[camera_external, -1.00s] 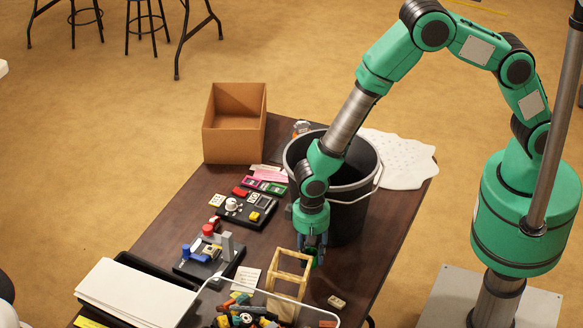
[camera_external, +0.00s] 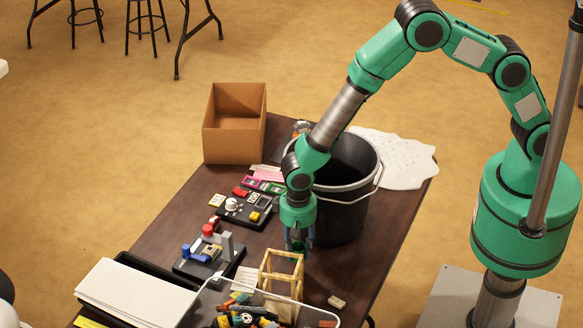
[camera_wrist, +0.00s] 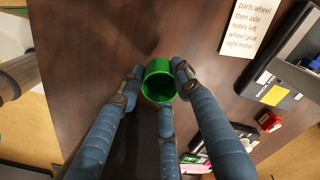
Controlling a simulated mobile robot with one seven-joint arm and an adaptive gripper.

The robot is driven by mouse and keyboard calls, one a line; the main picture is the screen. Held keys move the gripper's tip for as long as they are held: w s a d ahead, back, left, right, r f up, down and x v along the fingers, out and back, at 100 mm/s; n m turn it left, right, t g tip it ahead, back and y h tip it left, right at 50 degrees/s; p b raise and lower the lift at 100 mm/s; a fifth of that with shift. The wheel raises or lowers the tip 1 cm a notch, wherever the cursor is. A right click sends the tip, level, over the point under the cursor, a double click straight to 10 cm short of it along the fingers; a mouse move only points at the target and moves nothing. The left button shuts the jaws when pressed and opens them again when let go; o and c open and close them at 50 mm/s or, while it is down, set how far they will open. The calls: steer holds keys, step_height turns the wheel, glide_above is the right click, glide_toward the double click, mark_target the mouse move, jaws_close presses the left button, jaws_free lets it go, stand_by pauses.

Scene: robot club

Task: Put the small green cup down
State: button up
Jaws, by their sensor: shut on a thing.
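The small green cup (camera_wrist: 158,82) shows in the wrist view between the fingertips of my gripper (camera_wrist: 154,88), with its open mouth partly toward the camera. My gripper is shut on the cup, with fingers on either side of it. In the external view, my gripper (camera_external: 298,246) points down over the dark table (camera_external: 178,213), just behind the wooden frame. The cup is mostly hidden by the fingers there. I cannot tell whether the cup touches the table.
A wooden frame (camera_external: 265,275) stands close in front of my gripper. A black bucket (camera_external: 345,205) stands behind it. A paper note (camera_wrist: 250,22) and black boards with parts (camera_external: 248,211) lie to the left. A clear bin of parts (camera_external: 205,299) is at the front. Bare tabletop lies under my gripper.

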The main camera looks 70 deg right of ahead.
steer(key=w+d+r+m+b, duration=0.2)
steer(key=w+m, duration=0.1)
steer(key=w, duration=0.9)
step_height(320, 180, up, 3)
steer(key=m, duration=0.3)
glide_above(247, 238)
steer(key=shift+a+f+b, duration=0.1)
steer(key=shift+f+b, duration=0.1)
steer(key=shift+b, duration=0.15)
steer(key=shift+f+b, duration=0.55)
steer(key=shift+f, duration=2.6)
steer(key=shift+f+b, duration=0.3)
steer(key=shift+f, duration=1.55)
steer(key=shift+f, duration=0.15)
